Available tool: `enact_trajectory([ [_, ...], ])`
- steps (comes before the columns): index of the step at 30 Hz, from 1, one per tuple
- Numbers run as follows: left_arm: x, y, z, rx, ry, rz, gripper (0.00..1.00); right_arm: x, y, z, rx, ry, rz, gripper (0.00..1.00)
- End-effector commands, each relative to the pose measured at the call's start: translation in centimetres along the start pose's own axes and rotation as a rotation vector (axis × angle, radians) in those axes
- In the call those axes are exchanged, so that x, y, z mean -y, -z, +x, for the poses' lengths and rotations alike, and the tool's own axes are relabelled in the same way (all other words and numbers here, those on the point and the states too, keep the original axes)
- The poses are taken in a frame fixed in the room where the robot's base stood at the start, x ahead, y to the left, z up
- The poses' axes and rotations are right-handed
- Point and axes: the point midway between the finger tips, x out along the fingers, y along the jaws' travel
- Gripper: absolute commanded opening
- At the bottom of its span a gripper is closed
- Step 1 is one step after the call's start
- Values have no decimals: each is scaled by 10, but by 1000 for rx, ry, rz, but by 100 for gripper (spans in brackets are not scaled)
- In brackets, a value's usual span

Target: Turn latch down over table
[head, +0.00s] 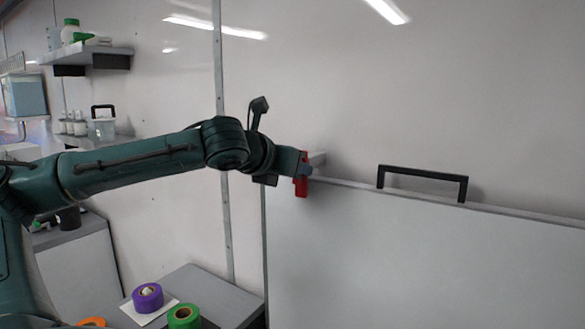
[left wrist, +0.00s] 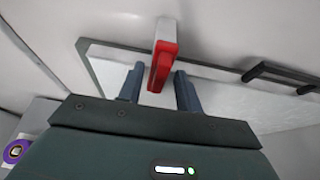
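The red latch (head: 302,186) is at the top left corner of the white folded-up table panel (head: 400,260), pointing down over the panel's front. In the left wrist view, the red latch (left wrist: 161,66) joins a pale block and lies between the two fingers of my left gripper (left wrist: 159,86). The fingers are apart, one on each side of the latch, with a gap on the left; I cannot tell whether the right finger touches it. In the head view, my left gripper (head: 298,170) partly hides the latch. My right gripper is not in view.
A black handle (head: 422,171) stands on the panel's top edge, right of the latch. A low grey table (head: 222,300) with a purple tape roll (head: 148,297) and a green tape roll (head: 184,317) is below my left arm. A wall shelf (head: 100,52) is at upper left.

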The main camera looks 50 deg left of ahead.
Motion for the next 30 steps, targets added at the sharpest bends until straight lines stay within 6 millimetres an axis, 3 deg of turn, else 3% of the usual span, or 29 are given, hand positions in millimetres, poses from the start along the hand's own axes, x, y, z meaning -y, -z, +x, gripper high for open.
enact_trajectory([
  [7,0,1,-2,-2,1,-1,35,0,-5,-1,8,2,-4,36],
  [11,0,1,-14,0,0,2,35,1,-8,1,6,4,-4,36],
  [24,-1,0,-106,3,-2,-2,35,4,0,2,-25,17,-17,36],
  [30,0,0,-128,0,-1,-2,35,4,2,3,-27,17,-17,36],
])
